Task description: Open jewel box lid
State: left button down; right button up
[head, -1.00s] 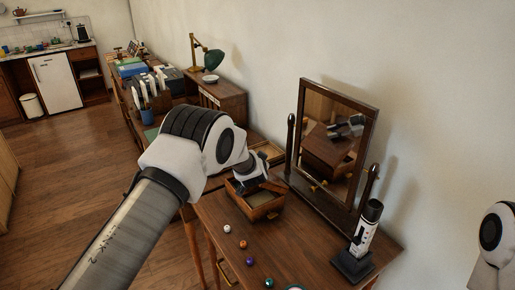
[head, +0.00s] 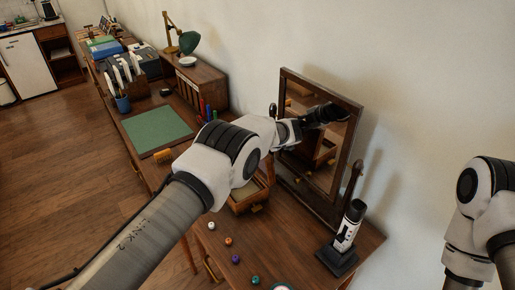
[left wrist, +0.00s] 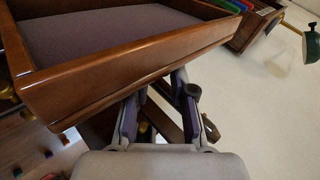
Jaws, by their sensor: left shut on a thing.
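The brown wooden jewel box (head: 246,204) stands on the dressing table, partly hidden by my left arm. Its top is open and its pale inside shows. In the left wrist view a wooden rimmed panel with grey-purple lining, seemingly the lid (left wrist: 150,62), fills the upper left. My left gripper (left wrist: 160,112) is at this panel's lower edge, shut on it; the exact contact is partly hidden. In the head view the left gripper (head: 284,138) is above the box, in front of the mirror.
The framed mirror (head: 318,130) stands behind the box, reflecting my arm. A black-and-white cylinder (head: 347,228) on a dark base is to its right. Several small balls (head: 228,241) lie along the table front. A desk with a green mat (head: 157,129) is to the left.

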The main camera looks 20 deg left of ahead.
pick_arm(q)
jog(key=shift+w+d+f+g+b, duration=0.25)
jog(key=shift+f+g+b, duration=0.25)
jog(key=shift+b, duration=0.45)
pick_arm(e)
jog(key=shift+w+a+f, duration=0.1)
jog(key=shift+f, duration=1.35)
